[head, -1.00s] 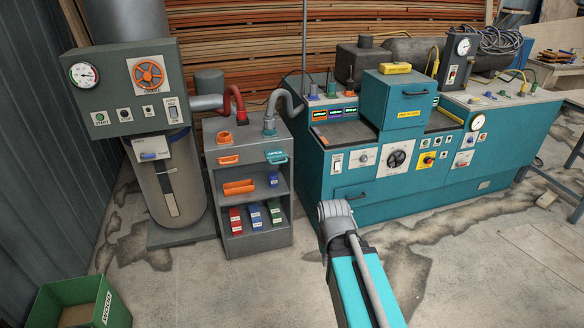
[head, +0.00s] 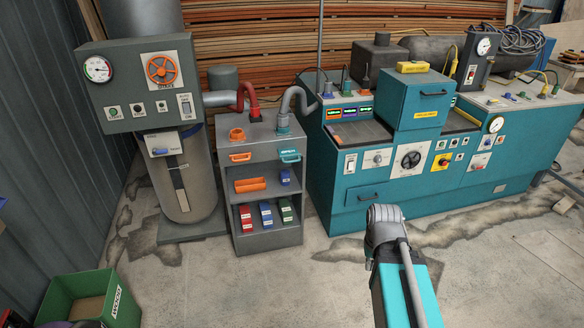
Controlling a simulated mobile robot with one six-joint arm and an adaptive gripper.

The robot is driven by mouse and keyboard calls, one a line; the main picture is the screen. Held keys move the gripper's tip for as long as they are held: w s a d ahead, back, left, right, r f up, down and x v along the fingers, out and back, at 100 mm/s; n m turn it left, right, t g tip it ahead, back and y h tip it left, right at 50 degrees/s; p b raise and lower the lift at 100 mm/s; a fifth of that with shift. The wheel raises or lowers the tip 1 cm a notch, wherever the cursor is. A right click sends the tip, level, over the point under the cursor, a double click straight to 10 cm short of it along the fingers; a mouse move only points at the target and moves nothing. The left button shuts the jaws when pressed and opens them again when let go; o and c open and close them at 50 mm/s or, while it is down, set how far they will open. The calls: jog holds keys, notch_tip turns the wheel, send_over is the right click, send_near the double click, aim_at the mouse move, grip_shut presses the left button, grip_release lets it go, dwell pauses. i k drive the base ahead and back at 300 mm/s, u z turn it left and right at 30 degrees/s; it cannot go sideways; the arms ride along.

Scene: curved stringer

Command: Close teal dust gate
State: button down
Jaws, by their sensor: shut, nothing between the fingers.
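The teal dust gate (head: 290,157) is a small handle-like piece on the upper front of the grey cabinet (head: 262,151), below the grey hose (head: 287,103). A label above it seems to read OPEN. An orange gate (head: 240,157) sits to its left, under an orange port. My gripper (head: 384,216) is at the lower right of the head view, in front of the teal machine. It is shut and empty, well apart from the cabinet. Its fingertips are hard to make out from behind.
A dust collector with an orange handwheel (head: 161,70) stands left of the cabinet. The large teal machine (head: 345,205) stands to the right. A green WOOD bin (head: 122,300) is at the lower left. The concrete floor before the cabinet is clear.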

aim_at(287, 153)
jog(key=z, duration=0.05)
jog(key=i, duration=1)
